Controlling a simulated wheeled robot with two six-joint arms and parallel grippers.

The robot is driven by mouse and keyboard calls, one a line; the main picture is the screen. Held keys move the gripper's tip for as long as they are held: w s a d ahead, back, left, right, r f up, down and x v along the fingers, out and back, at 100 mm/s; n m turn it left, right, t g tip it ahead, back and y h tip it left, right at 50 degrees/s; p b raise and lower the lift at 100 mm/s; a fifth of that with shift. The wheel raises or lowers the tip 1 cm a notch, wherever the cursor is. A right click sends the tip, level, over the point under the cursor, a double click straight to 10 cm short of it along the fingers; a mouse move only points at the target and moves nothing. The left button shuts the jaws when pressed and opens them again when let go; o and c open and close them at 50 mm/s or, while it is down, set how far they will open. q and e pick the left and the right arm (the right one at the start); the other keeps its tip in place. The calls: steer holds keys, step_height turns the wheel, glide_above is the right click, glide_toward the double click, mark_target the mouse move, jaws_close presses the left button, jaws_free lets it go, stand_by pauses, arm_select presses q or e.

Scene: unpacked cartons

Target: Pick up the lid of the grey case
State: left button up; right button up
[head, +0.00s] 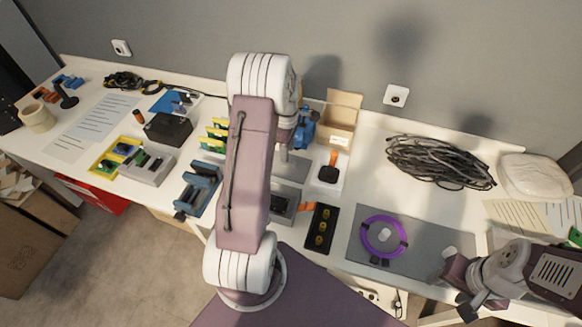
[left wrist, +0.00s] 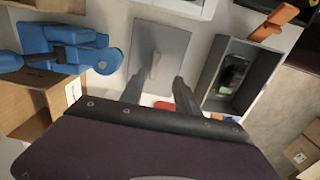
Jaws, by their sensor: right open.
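The lid of the grey case is a flat grey plate (left wrist: 172,48) with a small raised grip in its middle. It lies in the left wrist view beside the open grey case (left wrist: 209,82), which holds small dark and green items. In the head view the lid (head: 293,170) and case (head: 287,190) are partly hidden by my left arm. My left gripper (left wrist: 158,95) is open and empty, its fingers apart over the lid near the grip. It is mostly hidden in the head view (head: 284,155). My right gripper (head: 472,303) is open at the lower right, away from the lid.
A blue device (left wrist: 65,48) and cardboard box (head: 340,118) stand near the lid. An orange clip (left wrist: 274,22) is at the case's end. A joystick box (head: 329,174), a black tray (head: 320,228) and a purple ring (head: 365,232) on a grey mat are to the right.

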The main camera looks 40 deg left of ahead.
mark_target(288, 165)
arm_select(q)
steer(key=shift+w+f, duration=0.15)
steer(key=shift+f, duration=0.7)
steer(key=shift+a+f, duration=0.1)
steer(key=shift+a, duration=0.1)
steer(key=f, duration=0.5)
steer(key=shift+w, duration=0.4)
steer(key=shift+s+r, duration=0.1)
steer(key=shift+c, duration=0.6)
jaws_close()
